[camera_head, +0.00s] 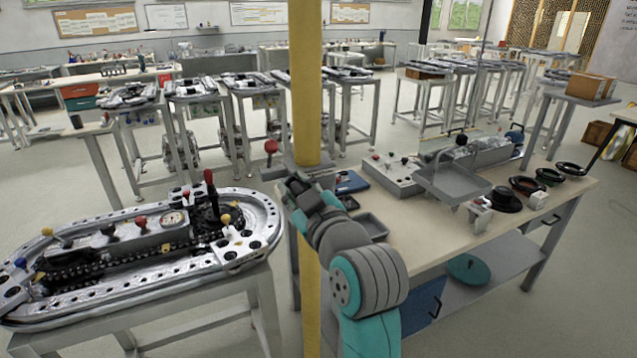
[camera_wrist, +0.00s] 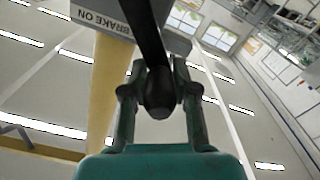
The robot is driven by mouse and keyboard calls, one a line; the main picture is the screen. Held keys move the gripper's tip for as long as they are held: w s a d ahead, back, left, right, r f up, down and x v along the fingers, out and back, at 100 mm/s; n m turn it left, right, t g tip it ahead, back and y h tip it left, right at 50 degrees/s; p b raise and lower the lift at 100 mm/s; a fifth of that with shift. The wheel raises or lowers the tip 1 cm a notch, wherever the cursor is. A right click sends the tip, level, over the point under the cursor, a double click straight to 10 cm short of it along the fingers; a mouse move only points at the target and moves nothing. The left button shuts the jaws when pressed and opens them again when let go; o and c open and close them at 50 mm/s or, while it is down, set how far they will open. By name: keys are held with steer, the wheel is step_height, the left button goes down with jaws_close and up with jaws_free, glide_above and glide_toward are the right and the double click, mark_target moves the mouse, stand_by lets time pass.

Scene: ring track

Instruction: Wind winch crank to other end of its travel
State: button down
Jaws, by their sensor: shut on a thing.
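The winch is a grey housing (camera_head: 310,170) on a yellow post. In the wrist view the housing (camera_wrist: 100,12) bears an upside-down "BRAKE ON" label. The black crank arm (camera_wrist: 147,35) runs down from the top of the wrist view and ends in a dark rounded knob (camera_wrist: 160,90). My gripper (camera_wrist: 158,76) is shut on this knob, with one finger on each side. In the head view my gripper (camera_head: 298,188) is just below the housing and hides most of the crank. A red ball (camera_head: 271,147) sticks out left of the housing.
The yellow post (camera_head: 305,70) stands upright close to my arm. A workbench (camera_head: 430,235) with trays and parts is on the right. A metal track table (camera_head: 140,285) with coloured knobs is on the left. More tables stand behind, with open floor between.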

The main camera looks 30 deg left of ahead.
step_height(320, 180, down, 10)
steer(key=s+a+n, duration=0.1)
steer(key=s+n, duration=0.1)
steer(key=n, duration=1)
steer(key=shift+a, duration=0.35)
steer(key=shift+d+f, duration=0.1)
steer(key=c, duration=0.9)
jaws_free()
steer(key=shift+w, duration=0.1)
steer(key=shift+c, duration=0.2)
steer(key=v, duration=1.2)
